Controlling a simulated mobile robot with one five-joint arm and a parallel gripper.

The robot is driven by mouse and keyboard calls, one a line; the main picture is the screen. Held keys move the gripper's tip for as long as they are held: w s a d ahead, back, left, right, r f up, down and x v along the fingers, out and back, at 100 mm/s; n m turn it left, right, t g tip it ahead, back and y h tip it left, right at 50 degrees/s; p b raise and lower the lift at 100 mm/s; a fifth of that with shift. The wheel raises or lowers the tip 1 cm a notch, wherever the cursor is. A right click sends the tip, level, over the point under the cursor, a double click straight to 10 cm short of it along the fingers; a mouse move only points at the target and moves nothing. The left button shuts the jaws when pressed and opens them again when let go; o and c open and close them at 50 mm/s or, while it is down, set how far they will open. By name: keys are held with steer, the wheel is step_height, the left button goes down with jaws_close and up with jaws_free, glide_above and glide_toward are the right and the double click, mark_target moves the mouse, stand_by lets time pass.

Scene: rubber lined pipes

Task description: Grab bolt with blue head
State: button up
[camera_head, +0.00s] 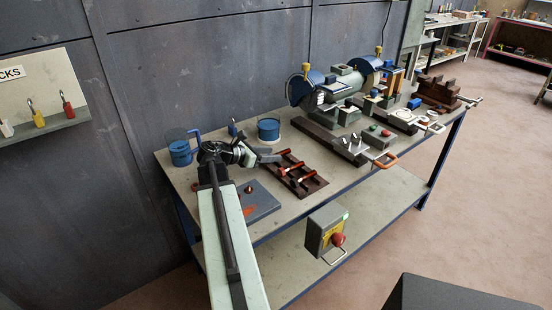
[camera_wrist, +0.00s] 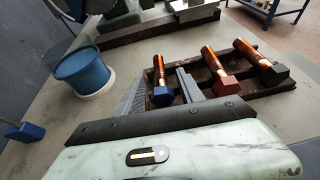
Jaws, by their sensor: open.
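The bolt with the blue head (camera_wrist: 161,84) has an orange shank and lies at the left end of a dark rack in the wrist view. Its head is toward me and the shank points away. My gripper (camera_wrist: 160,77) is open, with one grey finger to the left of this bolt and the other to its right. No finger clearly touches it. In the head view my gripper (camera_head: 268,155) is at the left end of the rack, and the blue head cannot be made out there. Two other bolts, a dark red-headed one (camera_wrist: 221,73) and another (camera_wrist: 264,62), lie to the right.
The dark rack (camera_head: 318,184) lies on the workbench. A blue round container (camera_wrist: 84,76) stands left of the fingers. A grey plate (camera_head: 258,203) lies near the front edge. A bench grinder (camera_head: 345,77) and several tools fill the bench's right part.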

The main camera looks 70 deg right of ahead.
steer(key=x, duration=0.3)
steer(key=shift+b, duration=0.35)
jaws_close()
step_height(320, 180, up, 10)
steer(key=p, duration=1)
